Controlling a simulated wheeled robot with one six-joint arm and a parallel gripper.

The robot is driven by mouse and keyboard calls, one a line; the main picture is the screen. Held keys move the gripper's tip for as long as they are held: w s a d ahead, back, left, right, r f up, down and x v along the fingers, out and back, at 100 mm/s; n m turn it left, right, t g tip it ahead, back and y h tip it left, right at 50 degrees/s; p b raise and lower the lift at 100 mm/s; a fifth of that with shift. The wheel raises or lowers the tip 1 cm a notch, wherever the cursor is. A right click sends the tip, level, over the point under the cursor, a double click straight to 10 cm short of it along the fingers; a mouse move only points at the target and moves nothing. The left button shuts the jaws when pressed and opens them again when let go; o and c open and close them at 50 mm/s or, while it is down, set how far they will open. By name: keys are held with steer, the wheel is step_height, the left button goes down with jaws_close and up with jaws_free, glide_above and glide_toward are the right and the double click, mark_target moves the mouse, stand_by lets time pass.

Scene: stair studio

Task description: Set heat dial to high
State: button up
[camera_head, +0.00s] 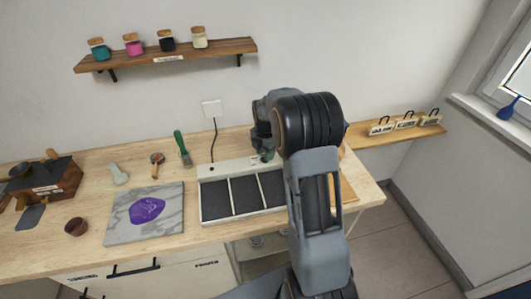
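A white appliance (202,212) with several dark panels side by side lies on the wooden worktop. A cord runs from its back left up to a wall outlet. A small dark spot shows on its rear strip at the left, and small dark shapes show near its back right. I cannot tell which is the heat dial or read any setting. My arm crosses in front of the appliance's right end. My gripper (265,152) is over the back right of the appliance, small and partly hidden by my arm. I cannot tell whether it is open or touches anything.
A marble slab (116,236) with a purple patch lies left of the appliance. A green-handled tool (180,144), a brown cup (76,227) and a dark wooden box (62,181) are also on the worktop. A wall shelf (215,47) with jars hangs above. A lower shelf (374,139) with labelled items is at right.

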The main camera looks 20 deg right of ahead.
steer(key=shift+f, duration=0.4)
steer(key=shift+c, duration=0.4)
jaws_close()
steer(key=shift+d, duration=0.1)
